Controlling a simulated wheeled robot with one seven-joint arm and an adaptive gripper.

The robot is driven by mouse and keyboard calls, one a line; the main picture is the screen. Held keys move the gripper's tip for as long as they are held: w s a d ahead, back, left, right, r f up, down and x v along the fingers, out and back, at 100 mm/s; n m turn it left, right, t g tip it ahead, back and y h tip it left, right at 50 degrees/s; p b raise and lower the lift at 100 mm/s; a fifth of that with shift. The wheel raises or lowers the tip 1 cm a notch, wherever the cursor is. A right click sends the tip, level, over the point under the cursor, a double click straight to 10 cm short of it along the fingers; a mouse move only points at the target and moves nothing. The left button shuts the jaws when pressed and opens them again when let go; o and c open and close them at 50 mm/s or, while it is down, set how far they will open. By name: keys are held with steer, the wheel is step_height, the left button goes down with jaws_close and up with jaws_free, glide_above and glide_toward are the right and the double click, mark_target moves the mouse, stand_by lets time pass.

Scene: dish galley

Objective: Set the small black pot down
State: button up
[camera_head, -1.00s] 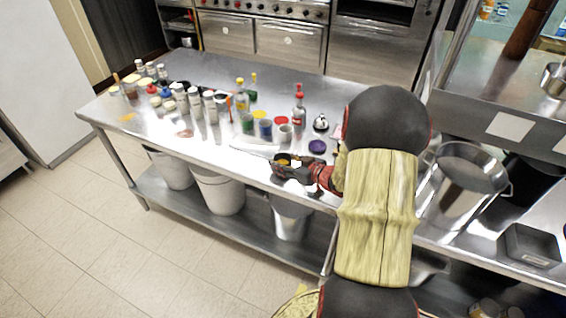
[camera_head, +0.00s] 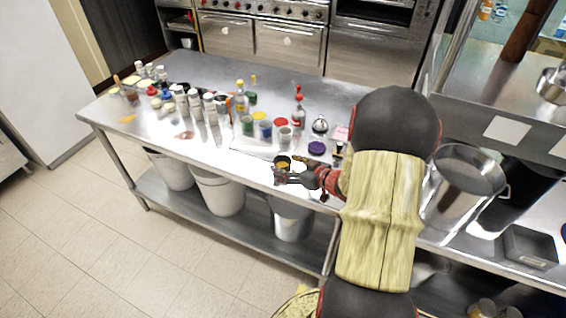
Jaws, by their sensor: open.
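The small black pot (camera_head: 283,161) stands upright at the front edge of the steel table (camera_head: 215,145), with something orange-yellow inside it. My gripper (camera_head: 282,172) is right at the pot, on its near side. Its jaws are open, with one finger in front of the pot and the other to the right of it. The pot's lower part is hidden by my gripper, so I cannot tell whether its base touches the table.
Coloured cups, including a blue one (camera_head: 265,130), stand behind the pot. A purple lid (camera_head: 316,148) lies to the right. Sauce bottles (camera_head: 299,112) and several shakers (camera_head: 195,103) stand farther back. White buckets (camera_head: 218,192) are on the shelf below.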

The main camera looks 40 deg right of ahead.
steer(key=p+v, duration=0.3)
steer(key=v, duration=0.6)
steer(key=shift+s+r, duration=0.2)
steer(key=w+d+r+g+h, duration=0.1)
steer(key=w+r+g+h, duration=0.15)
steer(key=w+r, duration=0.4)
steer(key=a+r+g+h, duration=0.25)
steer(key=a+r, duration=0.25)
steer(key=r, duration=0.4)
steer(key=s+a+r+g+y, duration=0.1)
steer(key=s+a+r+y, duration=0.1)
steer(key=s+a, duration=0.6)
steer(key=s+a+r+g+y, duration=0.2)
steer(key=s+a, duration=0.6)
steer(key=a, duration=1.1)
steer(key=shift+s+a+r+y, duration=0.15)
steer(key=shift+s+y, duration=0.25)
steer(key=shift+y, duration=0.1)
